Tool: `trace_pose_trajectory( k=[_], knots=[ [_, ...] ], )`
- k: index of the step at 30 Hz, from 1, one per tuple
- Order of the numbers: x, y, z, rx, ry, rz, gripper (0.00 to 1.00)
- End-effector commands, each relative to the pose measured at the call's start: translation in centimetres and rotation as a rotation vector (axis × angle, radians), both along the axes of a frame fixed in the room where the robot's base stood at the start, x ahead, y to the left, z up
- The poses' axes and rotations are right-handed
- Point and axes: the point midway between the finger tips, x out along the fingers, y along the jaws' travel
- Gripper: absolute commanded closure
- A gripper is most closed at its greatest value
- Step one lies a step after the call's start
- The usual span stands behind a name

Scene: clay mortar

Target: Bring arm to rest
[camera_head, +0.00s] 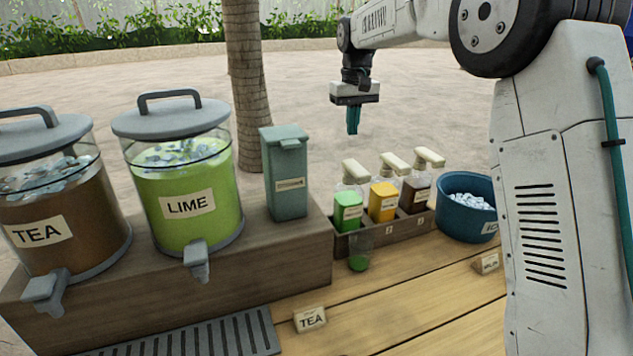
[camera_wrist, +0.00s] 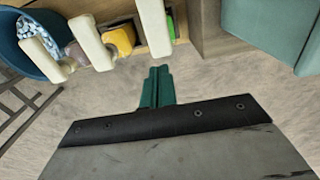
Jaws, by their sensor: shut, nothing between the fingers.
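My gripper (camera_head: 353,121) hangs from the arm with its teal fingers pointing down, in the air behind the row of pump bottles. Its fingers are shut together with nothing between them. In the wrist view the closed fingers (camera_wrist: 157,84) show against pale sandy ground, apart from the bottles and the counter. My arm reaches across the top right of the head view.
A wooden rack (camera_head: 342,243) holds green (camera_head: 348,212), yellow (camera_head: 383,202) and brown (camera_head: 415,194) pump bottles. A glass (camera_head: 359,255) with green liquid stands before it. A blue ice tub (camera_head: 465,212), teal box (camera_head: 287,180), lime dispenser (camera_head: 184,205) and tea dispenser (camera_head: 62,220) stand alongside.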

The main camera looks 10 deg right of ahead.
Motion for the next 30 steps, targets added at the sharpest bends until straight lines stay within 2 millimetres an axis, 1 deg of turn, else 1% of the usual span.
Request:
trace_pose_trajectory(
  k=[2,4,5,8,9,11,12,14,15,17,18,19,20,21,23,24,26,27,30],
  knots=[
    [-0.7,-0.1,-1.4,-0.002,0.025,-0.006,1.0],
    [-2.0,-0.1,-2.9,-0.005,0.058,-0.015,1.0],
    [-2.9,-0.1,-3.2,-0.006,0.068,-0.02,1.0],
    [-7.0,-0.7,-3.3,-0.009,0.092,-0.04,1.0],
    [-8.7,-1.0,-3.2,-0.01,0.098,-0.048,1.0],
    [-11.3,-1.3,-2.9,-0.011,0.103,-0.06,1.0],
    [-13.1,-1.6,-2.7,-0.011,0.105,-0.068,1.0],
    [-16.0,-1.9,-2.3,-0.011,0.106,-0.079,1.0],
    [-18.0,-2.1,-2.1,-0.012,0.106,-0.086,1.0],
    [-21.0,-2.5,-1.9,-0.011,0.102,-0.097,1.0],
    [-23.0,-2.7,-1.8,-0.012,0.098,-0.105,1.0],
    [-24.4,-2.9,-1.8,-0.011,0.096,-0.11,1.0],
    [-25.9,-3.0,-1.8,-0.011,0.094,-0.115,1.0],
    [-27.8,-3.2,-1.9,-0.011,0.089,-0.122,1.0],
    [-30.6,-3.5,-2.1,-0.01,0.079,-0.131,1.0],
    [-32.5,-3.6,-2.3,-0.01,0.074,-0.137,1.0],
    [-35.1,-3.9,-2.7,-0.009,0.063,-0.146,1.0],
    [-36.9,-4.0,-3.0,-0.007,0.054,-0.151,1.0],
    [-40.8,-4.3,-3.9,-0.005,0.028,-0.164,1.0]
  ],
)
